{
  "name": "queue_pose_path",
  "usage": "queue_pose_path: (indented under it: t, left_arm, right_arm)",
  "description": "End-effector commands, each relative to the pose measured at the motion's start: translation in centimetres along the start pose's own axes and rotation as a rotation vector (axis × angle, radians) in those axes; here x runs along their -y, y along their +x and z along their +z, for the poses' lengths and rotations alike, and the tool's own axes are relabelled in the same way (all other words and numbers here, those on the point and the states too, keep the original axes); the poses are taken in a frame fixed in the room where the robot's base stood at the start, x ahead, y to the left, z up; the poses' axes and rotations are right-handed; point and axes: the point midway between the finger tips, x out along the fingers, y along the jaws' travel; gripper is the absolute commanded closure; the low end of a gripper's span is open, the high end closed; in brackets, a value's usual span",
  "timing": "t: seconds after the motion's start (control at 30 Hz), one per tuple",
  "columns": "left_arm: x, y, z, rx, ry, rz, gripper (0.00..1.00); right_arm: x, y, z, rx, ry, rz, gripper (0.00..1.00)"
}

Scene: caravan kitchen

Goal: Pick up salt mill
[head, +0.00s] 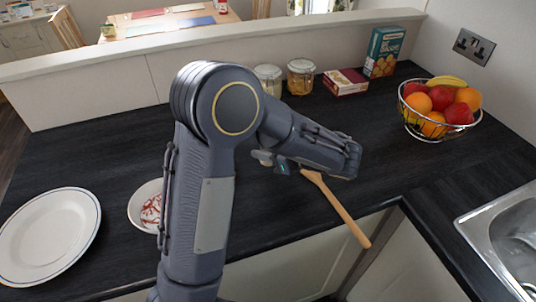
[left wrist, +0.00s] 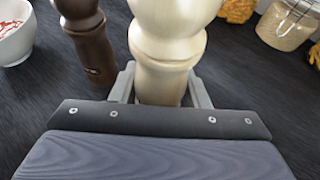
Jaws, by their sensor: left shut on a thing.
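The salt mill, a pale cream turned mill (left wrist: 170,48), stands between the fingers of my left gripper (left wrist: 162,88) in the left wrist view. The gripper is shut on its lower body. The top of the mill is cut off by the picture edge. A dark brown mill (left wrist: 85,40) stands just to its left, apart from the fingers. In the head view my left arm hides both mills, and only a small grey part of the left gripper (head: 262,157) shows. My right gripper is out of view.
A bowl with red marks (head: 148,207) and a white plate (head: 48,236) are at the left. A wooden utensil (head: 338,210) lies near the front edge. Jars (head: 301,77), boxes (head: 384,52) and a fruit basket (head: 440,133) stand at the back. A sink (head: 500,232) is at the right.

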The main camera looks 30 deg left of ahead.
Motion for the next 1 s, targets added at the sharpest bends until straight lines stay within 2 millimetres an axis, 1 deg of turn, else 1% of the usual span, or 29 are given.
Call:
queue_pose_path:
  t: [0.03, 0.27, 0.4, 0.5, 0.6, 0.73, 1.0]
  left_arm:
    - [-0.6, -1.0, 0.6, -0.002, 0.000, -0.007, 0.90]
    - [-3.8, -5.3, 4.1, -0.003, -0.001, -0.008, 0.90]
    - [-6.4, -7.7, 4.4, -0.003, 0.003, -0.008, 0.90]
    - [-7.8, -9.1, 4.7, -0.001, 0.003, -0.006, 0.90]
    - [-9.0, -10.2, 4.9, -0.001, 0.002, -0.006, 0.90]
    - [-9.9, -11.1, 5.1, -0.001, 0.003, -0.004, 0.90]
    - [-10.5, -11.6, 5.3, -0.001, 0.003, -0.001, 0.90]
  right_arm:
    - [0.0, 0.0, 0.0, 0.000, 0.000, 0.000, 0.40]
    - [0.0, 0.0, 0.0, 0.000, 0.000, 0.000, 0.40]
    - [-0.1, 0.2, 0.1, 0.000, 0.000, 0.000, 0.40]
    - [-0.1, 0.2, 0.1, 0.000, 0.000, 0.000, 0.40]
    - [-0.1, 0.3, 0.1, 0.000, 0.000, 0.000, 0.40]
    - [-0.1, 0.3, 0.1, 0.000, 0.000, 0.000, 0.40]
    - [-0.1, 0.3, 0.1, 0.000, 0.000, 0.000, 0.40]
